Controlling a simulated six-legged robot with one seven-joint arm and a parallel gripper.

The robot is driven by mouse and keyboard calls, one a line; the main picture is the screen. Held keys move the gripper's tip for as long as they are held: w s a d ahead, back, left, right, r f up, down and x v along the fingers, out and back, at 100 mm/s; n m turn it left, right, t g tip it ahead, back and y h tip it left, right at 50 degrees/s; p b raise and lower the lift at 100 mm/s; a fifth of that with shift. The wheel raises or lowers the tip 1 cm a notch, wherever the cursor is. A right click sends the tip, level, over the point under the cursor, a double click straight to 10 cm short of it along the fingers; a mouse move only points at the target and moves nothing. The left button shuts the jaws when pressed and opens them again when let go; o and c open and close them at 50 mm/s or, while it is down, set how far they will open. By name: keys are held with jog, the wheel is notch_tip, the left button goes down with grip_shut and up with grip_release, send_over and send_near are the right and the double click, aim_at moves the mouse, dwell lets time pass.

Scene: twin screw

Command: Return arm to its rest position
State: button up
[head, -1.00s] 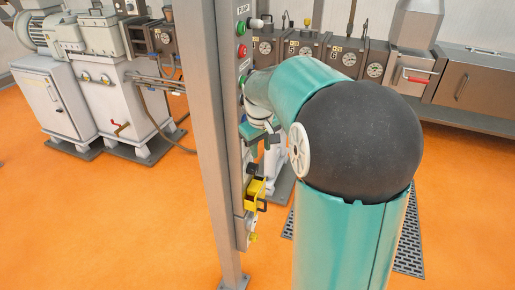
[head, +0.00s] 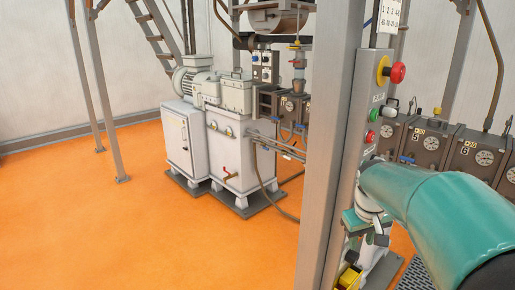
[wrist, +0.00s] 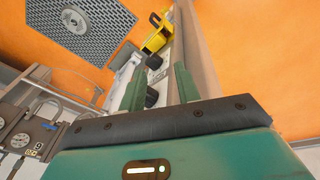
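My teal arm (head: 440,215) reaches in from the right of the head view toward the post's control panel. My gripper (head: 364,232) hangs pointing down close in front of the panel, small and partly hidden in that view. In the wrist view its two green fingers (wrist: 159,80) stand apart with a gap between them, and nothing is gripped. A black knob (wrist: 152,98) shows in the gap between the fingers; I cannot tell whether it touches them. A second black knob (wrist: 154,62) lies just beyond the fingertips.
The grey post (head: 335,130) stands right beside my arm. White machinery (head: 225,150) stands behind left. A floor grate (wrist: 75,25) shows below. Orange floor at left is clear.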

jog(key=s+a+r+t+y, duration=0.1)
jog(key=s+a+r+t, duration=0.2)
jog(key=s+a, duration=1.3)
jog(key=s, duration=0.3)
jog(key=shift+m, duration=0.4)
jog(key=shift+d, duration=0.25)
